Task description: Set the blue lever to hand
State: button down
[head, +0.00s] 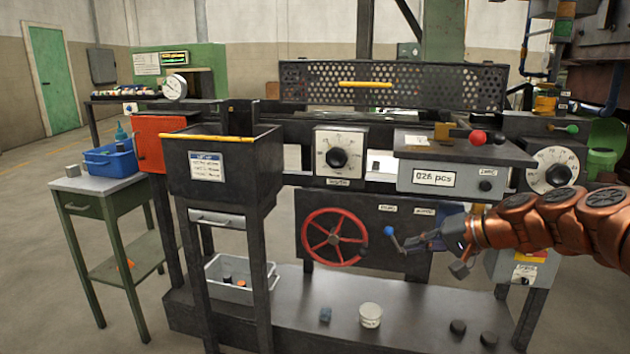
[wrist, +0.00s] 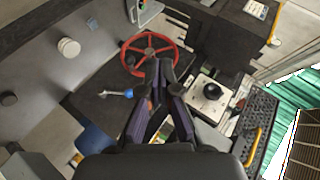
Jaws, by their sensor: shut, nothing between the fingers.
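The blue lever (head: 389,231) is on the dark front panel, right of the red handwheel. Its blue knob points up and left, towards the left of two small labels above it, which are too small to read surely. My gripper (head: 412,245) is shut and empty, in front of the panel just right of the knob, overlapping the lever's lower end in the head view. In the wrist view the lever's blue knob (wrist: 128,93) is left of my shut fingers (wrist: 160,68), with a visible gap.
The red handwheel (head: 335,237) is close left of the lever. A grey counter box (head: 450,178) and a dial plate (head: 338,154) sit above. A lower shelf (head: 400,305) holds a white cup (head: 370,315) and small dark pieces.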

jog(key=s+a+r+n+g+h+p, duration=0.1)
jog(key=s+a+r+g+p, duration=0.1)
jog(key=s+a+r+p, duration=0.25)
jog(key=s+a+r+n+g+h+p, duration=0.1)
jog(key=s+a+n+g+p, duration=0.15)
jog(key=s+p, duration=0.4)
jog(key=s+a+r+n+g+h+p, duration=0.1)
jog(key=s+a+r+p, duration=0.25)
jog(key=s, duration=0.45)
jog(key=s+d+r+g+h+p, duration=0.2)
jog(key=s+p, duration=0.4)
jog(key=s, duration=0.4)
jog(key=s+d+r+g+h+p, duration=0.1)
jog(key=s+d+r+h+p, duration=0.2)
jog(key=s+p, duration=0.4)
jog(key=s+d+h, duration=0.1)
jog(key=s+d, duration=0.1)
jog(key=s, duration=0.2)
jog(key=shift+d+r+g+p, duration=0.2)
jog(key=shift+r+g+p, duration=0.1)
jog(key=shift+g, duration=0.05)
jog(key=c, duration=1.9)
grip_release()
jog(key=shift+m, duration=0.25)
